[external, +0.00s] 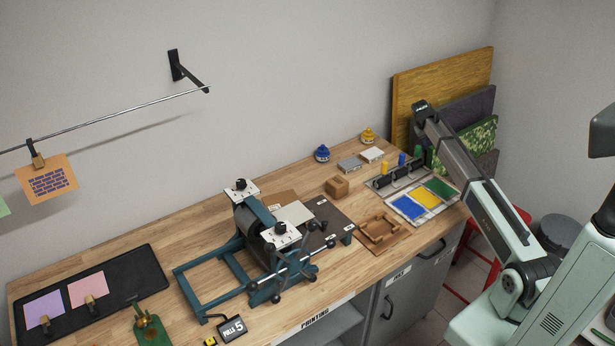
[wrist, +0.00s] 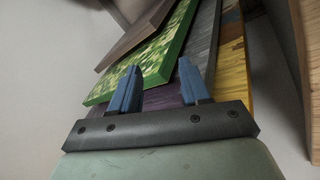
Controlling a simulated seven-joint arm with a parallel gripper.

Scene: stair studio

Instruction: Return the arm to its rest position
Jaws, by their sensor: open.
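My gripper (wrist: 159,66) shows in the wrist view with its two blue fingers apart and nothing between them. Beyond the fingers are leaning boards: a green patterned one (wrist: 150,55), a purple-grey one (wrist: 163,97) and a yellow one (wrist: 233,55). In the external view my arm (external: 462,170) reaches from the lower right up to the back right corner of the bench, in front of the boards. The gripper itself cannot be made out clearly there.
A wooden bench (external: 185,236) holds a press (external: 262,245), colour trays (external: 425,197), a wooden cradle (external: 380,228), a small brown box (external: 337,187) and blue and yellow jars. The boards (external: 440,85) lean against the wall near my arm. A red stool (external: 470,245) stands below.

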